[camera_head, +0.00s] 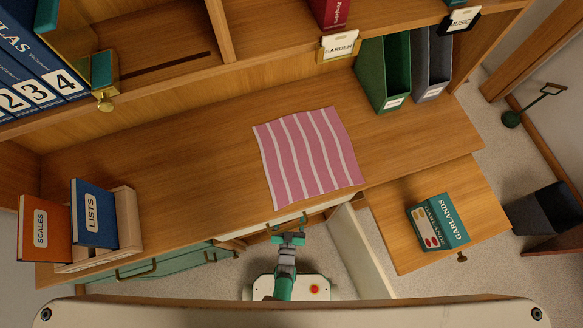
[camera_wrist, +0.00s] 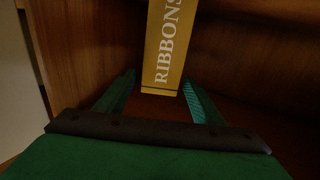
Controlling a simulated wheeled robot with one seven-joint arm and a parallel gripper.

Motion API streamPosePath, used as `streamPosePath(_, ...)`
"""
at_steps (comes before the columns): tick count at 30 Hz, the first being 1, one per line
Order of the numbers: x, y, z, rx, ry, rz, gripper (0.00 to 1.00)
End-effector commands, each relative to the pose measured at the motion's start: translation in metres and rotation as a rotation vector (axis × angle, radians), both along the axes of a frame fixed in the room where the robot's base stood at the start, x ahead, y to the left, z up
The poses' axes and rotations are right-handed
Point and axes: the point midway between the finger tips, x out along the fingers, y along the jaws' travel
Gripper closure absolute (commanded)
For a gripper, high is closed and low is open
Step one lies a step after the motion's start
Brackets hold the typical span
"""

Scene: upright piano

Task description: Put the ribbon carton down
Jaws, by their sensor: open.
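The ribbon carton (camera_wrist: 164,50) is a narrow yellow box with RIBBONS in white letters. In the wrist view it stands upright at top centre, inside a dim wood-walled space. My gripper (camera_wrist: 158,90) is open, with one green finger on each side of the carton's lower end. I cannot tell whether the fingers touch it. In the head view my gripper (camera_head: 288,239) is at the desk's front edge, below the striped cloth. The carton is hidden in that view.
A pink striped cloth (camera_head: 306,157) lies on the desk top (camera_head: 200,165). A pulled-out board (camera_head: 395,225) at right holds a GARLANDS box (camera_head: 437,222). SCALES (camera_head: 42,228) and LISTS (camera_head: 93,213) books stand at left. Wooden walls (camera_wrist: 85,45) close in around the gripper.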

Motion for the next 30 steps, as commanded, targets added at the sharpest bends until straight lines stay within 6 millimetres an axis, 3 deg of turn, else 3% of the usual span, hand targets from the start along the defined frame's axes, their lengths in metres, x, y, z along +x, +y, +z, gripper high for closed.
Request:
streamPosePath(3,-0.024,0.003,-0.001,0.001,0.002,0.001,0.38)
streamPosePath(10,-0.048,0.004,0.000,0.000,-0.001,0.000,0.38)
streamPosePath(30,-0.053,0.004,0.000,0.000,-0.001,0.000,0.38)
